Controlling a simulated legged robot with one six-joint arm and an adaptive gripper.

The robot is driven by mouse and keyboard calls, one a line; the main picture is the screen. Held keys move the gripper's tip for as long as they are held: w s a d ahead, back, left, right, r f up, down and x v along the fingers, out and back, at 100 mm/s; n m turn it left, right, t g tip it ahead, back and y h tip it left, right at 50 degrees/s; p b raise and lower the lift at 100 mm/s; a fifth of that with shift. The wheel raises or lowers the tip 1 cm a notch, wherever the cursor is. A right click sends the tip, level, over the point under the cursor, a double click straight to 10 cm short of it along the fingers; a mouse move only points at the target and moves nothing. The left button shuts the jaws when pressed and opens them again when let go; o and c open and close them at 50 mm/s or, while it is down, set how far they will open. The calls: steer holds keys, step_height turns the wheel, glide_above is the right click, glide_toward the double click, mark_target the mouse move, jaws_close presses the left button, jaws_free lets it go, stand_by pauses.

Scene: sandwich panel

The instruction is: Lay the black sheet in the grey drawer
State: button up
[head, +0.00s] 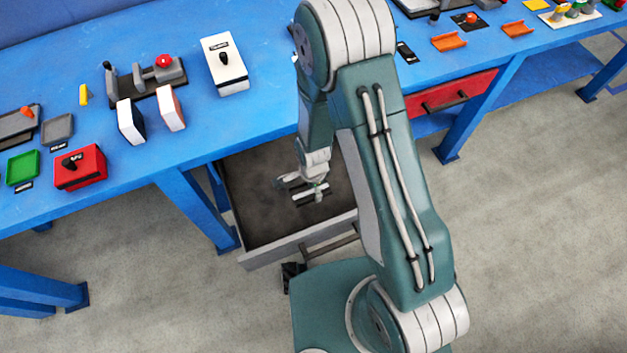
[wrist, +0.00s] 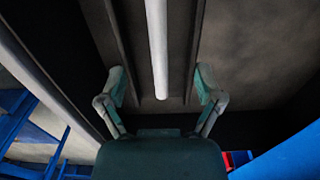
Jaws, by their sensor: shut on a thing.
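The grey drawer (head: 272,256) is pulled out below the blue bench, and its dark floor shows in the head view. My gripper (head: 314,187) is down inside the drawer opening, toward its right side. It is shut on the black sheet (head: 301,199), a small dark piece with a light bar along its middle. In the wrist view the sheet (wrist: 130,50) lies between my two fingers (wrist: 162,88), with the pale bar running away from me. I cannot tell whether the sheet touches the drawer floor. My forearm hides part of the drawer.
The blue bench (head: 190,125) carries a red box (head: 80,168), a green tray (head: 22,168), a white switch box (head: 224,65) and upright white panels. A shut red drawer (head: 450,92) is to the right. The left part of the grey drawer is empty.

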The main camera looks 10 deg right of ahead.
mark_target(313, 196)
steer(key=shift+f, duration=2.9)
steer(key=shift+f, duration=0.7)
steer(key=o, duration=0.9)
steer(key=shift+r, duration=7)
